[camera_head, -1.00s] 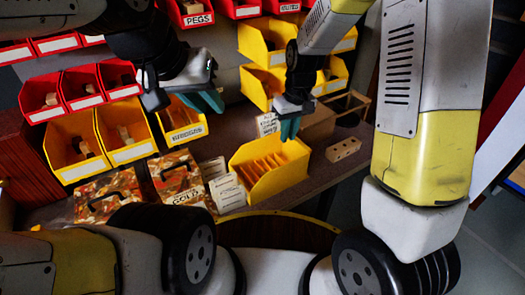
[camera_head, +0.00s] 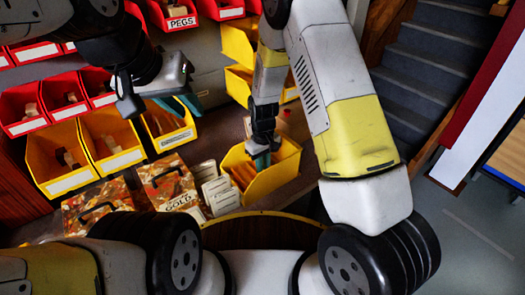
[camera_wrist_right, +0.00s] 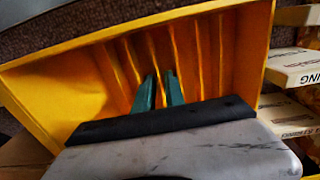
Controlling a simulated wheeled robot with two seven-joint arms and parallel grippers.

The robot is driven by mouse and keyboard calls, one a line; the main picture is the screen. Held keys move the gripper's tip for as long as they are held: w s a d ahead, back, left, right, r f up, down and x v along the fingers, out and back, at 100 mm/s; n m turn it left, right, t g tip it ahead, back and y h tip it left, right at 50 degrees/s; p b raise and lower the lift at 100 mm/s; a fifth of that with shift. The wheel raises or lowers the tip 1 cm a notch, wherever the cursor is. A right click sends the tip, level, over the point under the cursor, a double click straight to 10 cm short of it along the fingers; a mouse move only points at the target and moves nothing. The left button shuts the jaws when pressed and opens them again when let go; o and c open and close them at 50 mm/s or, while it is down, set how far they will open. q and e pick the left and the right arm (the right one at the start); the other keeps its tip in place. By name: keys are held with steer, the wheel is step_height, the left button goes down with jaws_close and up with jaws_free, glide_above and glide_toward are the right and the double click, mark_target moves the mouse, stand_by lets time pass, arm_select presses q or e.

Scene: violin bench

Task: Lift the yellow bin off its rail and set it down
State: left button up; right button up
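A yellow bin (camera_head: 282,172) with thin upright strips inside stands on the bench. My right gripper (camera_head: 262,162) reaches down into its opening. In the right wrist view, the gripper's two teal fingers (camera_wrist_right: 160,92) are a little apart, with no object clearly between them, in front of the strips inside the bin (camera_wrist_right: 60,92). Other yellow bins hang on the rack: a lower left one (camera_head: 60,152), one beside it (camera_head: 112,140), and an upper one (camera_head: 238,42) partly hidden by my right arm. My left gripper (camera_head: 190,104) is in front of a lower yellow bin (camera_head: 172,136); its finger gap is unclear.
Red bins (camera_head: 70,92) hang in rows above the yellow ones. Patterned cases (camera_head: 168,184) and white boxes (camera_head: 218,190) stand left of the bench bin, close to it. A curved wooden edge (camera_head: 262,232) lies in front. Stairs (camera_head: 425,70) are at the right.

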steer(key=shift+f, duration=0.1)
steer(key=shift+c, duration=0.4)
jaws_close()
stand_by(1.2)
step_height(320, 180, up, 18)
steer(key=f, duration=0.1)
steer(key=r+n, duration=0.1)
steer(key=n, duration=1.7)
glide_above(247, 167)
steer(key=s, duration=0.3)
steer(key=f, duration=1.7)
steer(key=shift+w+f, duration=0.2)
steer(key=shift+f, duration=0.15)
steer(key=shift+f, duration=0.2)
